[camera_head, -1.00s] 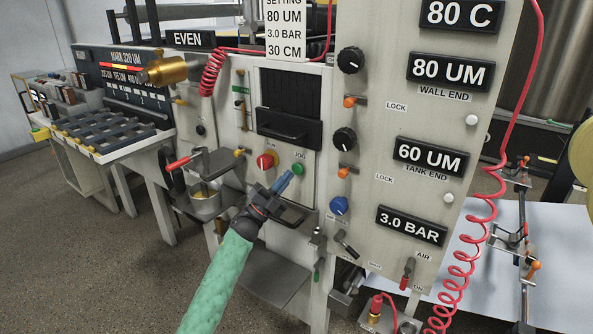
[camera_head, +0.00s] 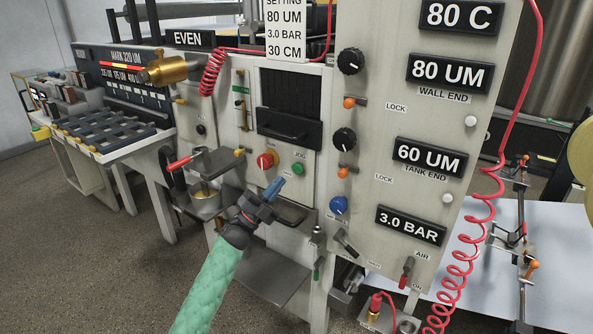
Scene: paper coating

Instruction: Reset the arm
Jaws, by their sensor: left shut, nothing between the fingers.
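My left arm, in a green sleeve, comes up from the bottom of the head view. Its gripper (camera_head: 274,188) has blue fingertips and is shut with nothing between them. It is in front of the machine's panel, below and left of the green JOG button (camera_head: 298,169) and below the red knob (camera_head: 266,160). The fingertips look apart from both in the picture, though depth is hard to judge. My right gripper does not show.
A control panel (camera_head: 388,120) with displays, black knobs and a blue knob (camera_head: 339,205) stands to the right. A red coiled hose (camera_head: 467,270) hangs at right. Floor at lower left is clear.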

